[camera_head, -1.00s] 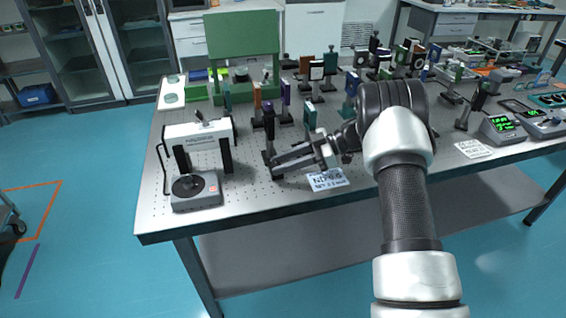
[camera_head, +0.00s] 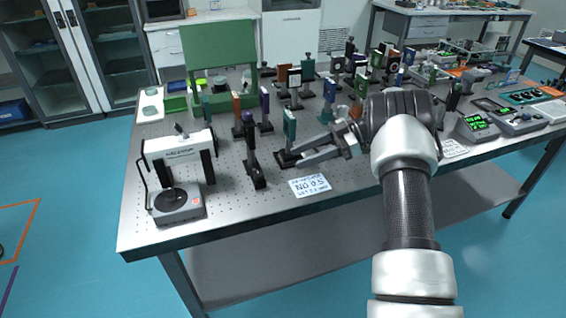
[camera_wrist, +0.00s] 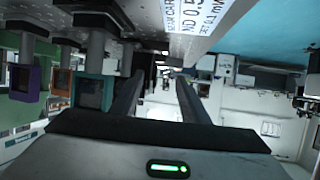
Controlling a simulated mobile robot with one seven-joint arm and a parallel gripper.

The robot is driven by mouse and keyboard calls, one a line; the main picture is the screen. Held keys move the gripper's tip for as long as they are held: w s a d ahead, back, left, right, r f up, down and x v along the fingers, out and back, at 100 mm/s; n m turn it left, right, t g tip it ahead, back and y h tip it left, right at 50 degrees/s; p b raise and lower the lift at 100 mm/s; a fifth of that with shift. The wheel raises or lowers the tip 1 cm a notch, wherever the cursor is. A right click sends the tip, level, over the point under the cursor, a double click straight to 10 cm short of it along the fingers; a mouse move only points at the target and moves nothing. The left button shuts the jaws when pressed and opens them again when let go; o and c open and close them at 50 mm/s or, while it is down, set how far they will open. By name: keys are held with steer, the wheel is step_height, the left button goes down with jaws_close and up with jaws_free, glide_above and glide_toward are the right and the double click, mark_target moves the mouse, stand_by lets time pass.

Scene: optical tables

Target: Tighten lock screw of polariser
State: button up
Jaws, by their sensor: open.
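Several post-mounted optics stand on the table; I cannot tell which is the polariser, and no lock screw is clear. In the head view a teal mount (camera_head: 289,124) stands upright on a dark base, nearest my gripper (camera_head: 294,158). A dark post with a purple top (camera_head: 248,122) stands to its left. My gripper is open and empty, its fingers pointing left beside the teal mount's base. In the wrist view, which looks upside down, a teal-framed mount (camera_wrist: 93,92) lies left of the open fingers (camera_wrist: 160,76), apart from them. Orange (camera_wrist: 60,80) and purple mounts (camera_wrist: 25,84) are farther left.
A printed card (camera_head: 310,185) lies in front of my gripper on the perforated optical table (camera_head: 235,213). A white and grey instrument (camera_head: 178,200) stands at the left front. A green panel (camera_head: 218,50) rises behind. More mounts crowd the back; meters (camera_head: 477,124) stand at the right.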

steer(key=v, duration=0.5)
